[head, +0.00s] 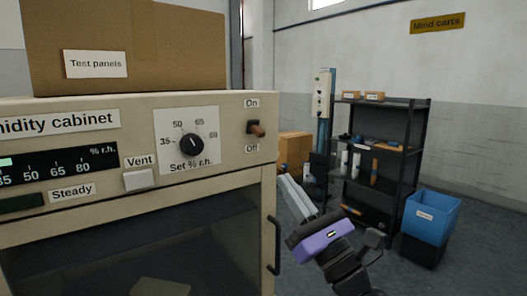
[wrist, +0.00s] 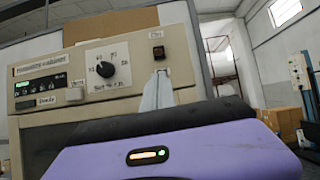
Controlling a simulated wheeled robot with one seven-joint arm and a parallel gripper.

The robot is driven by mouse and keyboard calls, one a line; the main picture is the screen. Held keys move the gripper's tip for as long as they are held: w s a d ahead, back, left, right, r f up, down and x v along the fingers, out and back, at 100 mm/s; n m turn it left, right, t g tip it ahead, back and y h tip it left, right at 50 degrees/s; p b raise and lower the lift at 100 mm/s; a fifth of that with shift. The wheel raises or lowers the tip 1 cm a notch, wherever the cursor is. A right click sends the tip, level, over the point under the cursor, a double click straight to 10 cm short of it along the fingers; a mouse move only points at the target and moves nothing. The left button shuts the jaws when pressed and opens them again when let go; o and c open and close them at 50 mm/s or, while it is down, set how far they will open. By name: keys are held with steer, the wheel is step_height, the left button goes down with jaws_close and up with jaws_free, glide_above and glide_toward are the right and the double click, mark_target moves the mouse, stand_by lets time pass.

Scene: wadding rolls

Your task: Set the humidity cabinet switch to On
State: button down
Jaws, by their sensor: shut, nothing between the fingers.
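The humidity cabinet (head: 140,190) is a beige box filling the left of the head view. Its switch (head: 256,129) is a brown lever in a dark slot at the panel's upper right, with On above and Off below. The lever sticks out and appears to slope down toward Off. In the wrist view the switch (wrist: 158,52) sits just above my fingertips, and they cover the Off label. My gripper (head: 283,181) is shut and empty, in front of the cabinet's right edge, below and right of the switch. It also shows in the wrist view (wrist: 160,76), apparently apart from the lever.
Left of the switch are a humidity dial (head: 192,144) and a Vent button (head: 138,180). A door handle (head: 273,245) juts out below my fingers. A Test panels carton (head: 150,50) sits on top. A shelf rack (head: 385,160) and blue bin (head: 432,216) stand at right.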

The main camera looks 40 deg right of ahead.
mark_target(263, 149)
stand_by(0.4)
steer(key=shift+p+x, duration=1.35)
steer(key=shift+x, duration=3.65)
steer(key=shift+r+p, duration=0.1)
steer(key=shift+p, duration=0.3)
